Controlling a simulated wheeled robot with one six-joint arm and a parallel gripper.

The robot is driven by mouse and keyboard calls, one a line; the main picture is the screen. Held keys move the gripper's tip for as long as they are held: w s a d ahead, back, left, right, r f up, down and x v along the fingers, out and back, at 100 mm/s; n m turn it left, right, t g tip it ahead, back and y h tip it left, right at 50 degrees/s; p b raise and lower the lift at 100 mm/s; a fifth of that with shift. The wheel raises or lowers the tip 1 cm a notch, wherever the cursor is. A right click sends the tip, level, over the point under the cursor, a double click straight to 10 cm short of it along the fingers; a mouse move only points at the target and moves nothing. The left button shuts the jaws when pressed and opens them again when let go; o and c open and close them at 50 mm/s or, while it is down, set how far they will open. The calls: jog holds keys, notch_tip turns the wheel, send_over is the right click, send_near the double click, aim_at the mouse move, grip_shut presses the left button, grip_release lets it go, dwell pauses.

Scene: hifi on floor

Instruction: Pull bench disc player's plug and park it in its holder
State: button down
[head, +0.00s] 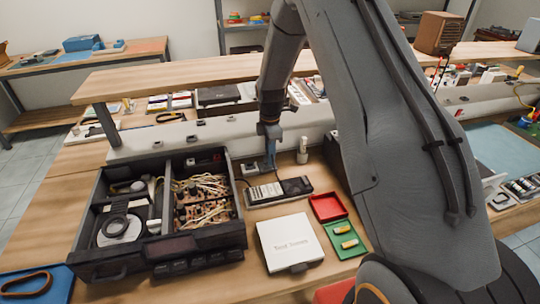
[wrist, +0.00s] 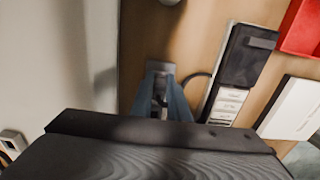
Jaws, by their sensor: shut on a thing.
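The opened disc player (head: 160,247), a black chassis with a disc mechanism and wiring, sits on the bench at the left in the head view. My gripper (head: 270,158) is low over the bench, right of the chassis and beside the white socket trunking (head: 222,136). In the wrist view, my gripper (wrist: 160,82) is shut on a small plug (wrist: 160,100), mostly hidden between the blue-grey fingers. A grey block (wrist: 161,68) lies at the fingertips; I cannot tell whether the plug touches it. A dark cable (wrist: 194,78) curves just right of the fingers. I cannot make out the holder.
A black meter (head: 278,191) lies just in front of my gripper. A wooden shelf (head: 190,80) overhangs the back.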

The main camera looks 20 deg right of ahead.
jog(key=c, duration=1.6)
grip_release()
jog(key=shift+r, duration=0.1)
